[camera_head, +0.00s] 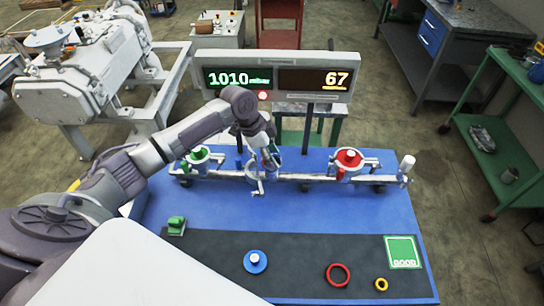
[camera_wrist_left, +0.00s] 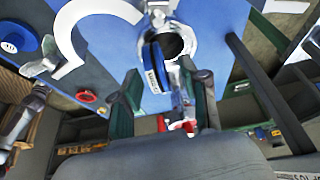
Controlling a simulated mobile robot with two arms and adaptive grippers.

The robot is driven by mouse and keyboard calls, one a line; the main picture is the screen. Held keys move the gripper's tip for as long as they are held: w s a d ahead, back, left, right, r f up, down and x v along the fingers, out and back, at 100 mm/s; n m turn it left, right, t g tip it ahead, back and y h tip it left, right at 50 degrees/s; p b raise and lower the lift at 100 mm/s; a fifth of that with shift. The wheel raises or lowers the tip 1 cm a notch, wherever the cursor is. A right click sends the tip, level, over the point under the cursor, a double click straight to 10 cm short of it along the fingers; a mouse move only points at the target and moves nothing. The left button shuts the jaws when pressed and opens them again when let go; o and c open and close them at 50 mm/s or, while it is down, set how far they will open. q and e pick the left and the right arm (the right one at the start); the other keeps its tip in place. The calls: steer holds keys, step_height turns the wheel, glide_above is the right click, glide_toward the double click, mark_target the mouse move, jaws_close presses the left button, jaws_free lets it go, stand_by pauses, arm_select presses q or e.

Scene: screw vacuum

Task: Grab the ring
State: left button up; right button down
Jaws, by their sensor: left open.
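A red ring (camera_head: 338,275) and a smaller yellow ring (camera_head: 381,284) lie flat on the dark mat at the front of the blue table. A blue disc with a white knob (camera_head: 255,261) lies left of them. My left gripper (camera_head: 268,160) is over the middle port of the pipe apparatus, away from the mat. In the left wrist view my open gripper's fingers (camera_wrist_left: 168,100) straddle the area below a round dark opening (camera_wrist_left: 171,46). A blue ring-like part with a label (camera_wrist_left: 155,68) stands beside that opening, close to the fingers. Contact cannot be told. My right gripper does not show.
The apparatus has a green-topped port (camera_head: 198,154) at left and a red-topped port (camera_head: 348,158) at right. Behind it stands a display panel (camera_head: 270,77) reading 1010 and 67. A green block (camera_head: 176,225) and a green sign (camera_head: 402,252) are on the mat.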

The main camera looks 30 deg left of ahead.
arm_select(q)
steer(key=shift+c, duration=0.4)
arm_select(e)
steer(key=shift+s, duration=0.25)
arm_select(q)
jaws_close()
steer(key=shift+r, duration=0.1)
